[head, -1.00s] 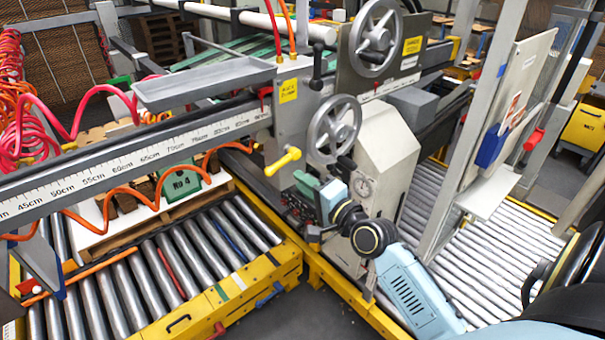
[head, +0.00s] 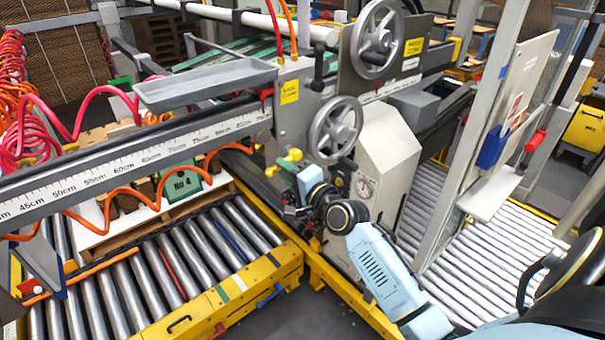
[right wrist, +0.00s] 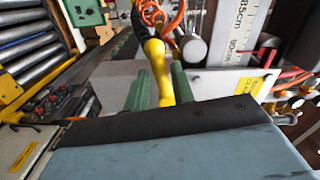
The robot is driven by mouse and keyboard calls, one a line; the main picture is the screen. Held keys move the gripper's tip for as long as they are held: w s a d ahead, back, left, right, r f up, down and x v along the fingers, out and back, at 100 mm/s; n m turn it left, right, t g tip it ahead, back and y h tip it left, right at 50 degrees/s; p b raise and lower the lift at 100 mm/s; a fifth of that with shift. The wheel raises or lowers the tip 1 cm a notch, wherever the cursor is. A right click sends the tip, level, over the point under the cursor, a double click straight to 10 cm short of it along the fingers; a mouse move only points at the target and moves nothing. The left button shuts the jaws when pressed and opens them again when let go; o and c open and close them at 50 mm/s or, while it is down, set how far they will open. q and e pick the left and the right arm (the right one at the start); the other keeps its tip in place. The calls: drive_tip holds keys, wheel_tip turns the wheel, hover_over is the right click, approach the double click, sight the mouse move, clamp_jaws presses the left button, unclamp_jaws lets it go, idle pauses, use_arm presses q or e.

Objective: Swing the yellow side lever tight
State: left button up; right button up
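The yellow side lever (head: 271,171) sticks out from the grey carriage of the machine, slanting from lower left to a knob at upper right. My right gripper (head: 286,162) is at the lever, its green fingers overlapping the middle of it. In the right wrist view the lever (right wrist: 156,52) runs down between the two green fingertips (right wrist: 160,82), one on each side. I cannot tell whether the fingers press on it. My left gripper is not in view.
A grey handwheel (head: 335,130) sits just right of the lever, with a pale housing (head: 385,150) beyond. An orange coiled hose (head: 130,200) hangs to the left. A roller conveyor (head: 150,265) with a yellow frame lies below left.

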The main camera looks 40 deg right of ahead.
drive_tip(key=w+d+f+n+b, duration=0.2)
drive_tip(key=d+f+n+b, duration=0.3)
drive_tip(key=n, duration=1.2)
drive_tip(key=s+p, duration=0.5)
drive_tip(key=s, duration=0.4)
drive_tip(key=shift+s+d+r, duration=0.2)
drive_tip(key=shift+d+r, duration=0.2)
drive_tip(key=shift+d, duration=0.05)
idle(0.4)
